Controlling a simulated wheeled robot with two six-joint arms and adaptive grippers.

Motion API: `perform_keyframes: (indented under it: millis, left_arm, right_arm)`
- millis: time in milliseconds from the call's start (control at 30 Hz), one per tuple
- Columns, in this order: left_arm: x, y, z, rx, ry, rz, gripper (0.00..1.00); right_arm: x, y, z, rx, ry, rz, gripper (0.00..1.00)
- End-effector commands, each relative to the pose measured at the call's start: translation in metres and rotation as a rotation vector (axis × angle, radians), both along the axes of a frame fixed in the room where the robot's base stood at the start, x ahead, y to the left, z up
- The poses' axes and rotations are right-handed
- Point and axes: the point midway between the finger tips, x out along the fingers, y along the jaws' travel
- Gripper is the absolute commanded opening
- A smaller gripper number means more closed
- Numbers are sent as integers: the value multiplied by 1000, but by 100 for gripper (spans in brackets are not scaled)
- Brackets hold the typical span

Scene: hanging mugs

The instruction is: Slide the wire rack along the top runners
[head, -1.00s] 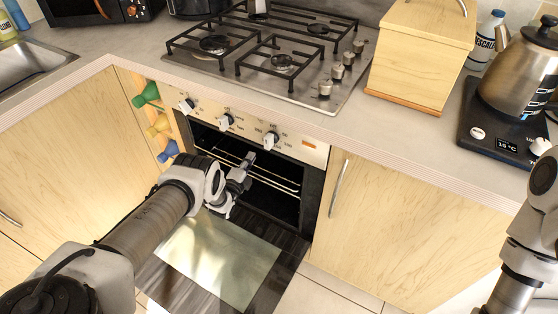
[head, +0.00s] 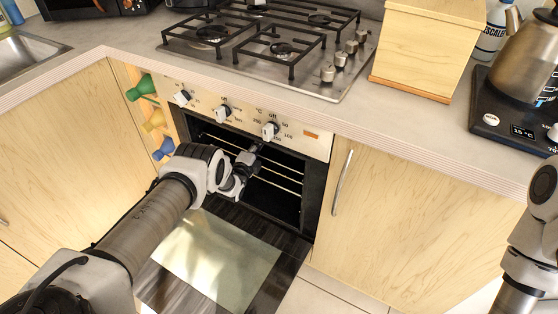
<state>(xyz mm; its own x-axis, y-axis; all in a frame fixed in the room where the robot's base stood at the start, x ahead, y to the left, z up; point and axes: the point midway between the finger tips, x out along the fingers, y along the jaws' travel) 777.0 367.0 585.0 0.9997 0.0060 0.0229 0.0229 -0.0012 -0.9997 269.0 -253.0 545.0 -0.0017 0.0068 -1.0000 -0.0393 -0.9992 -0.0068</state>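The oven stands open below the hob, with its door (head: 220,262) folded down in front. Wire rack rails (head: 280,181) show as thin pale bars inside the dark oven cavity (head: 272,205). My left gripper (head: 250,158) is at the upper part of the oven opening, close to the rack's front bars. Its fingers are small and partly hidden by the wrist, so I cannot tell whether they hold the rack. My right arm (head: 530,235) is at the right edge, with its gripper out of view.
Oven knobs (head: 270,131) sit on the panel just above my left gripper. A cabinet door with a handle (head: 342,183) is to the right.

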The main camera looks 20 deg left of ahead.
Motion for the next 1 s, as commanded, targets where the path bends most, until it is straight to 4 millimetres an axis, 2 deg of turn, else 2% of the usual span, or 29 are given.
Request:
perform_keyframes:
  millis: [533,633,867,900,1000]
  left_arm:
    - [3,0,1,0,-6,0,0]
    - [3,0,1,0,-6,0,35]
    - [2,0,-1,0,-3,0,36]
    - [1,0,-3,0,3,0,50]
    - [1,0,-3,0,2,0,53]
  right_arm:
    - [0,0,-5,0,0,0,40]
    - [0,0,-5,0,0,0,40]
    - [0,0,-5,0,0,0,40]
    - [0,0,-5,0,0,0,40]
    - [0,0,-6,0,0,0,40]
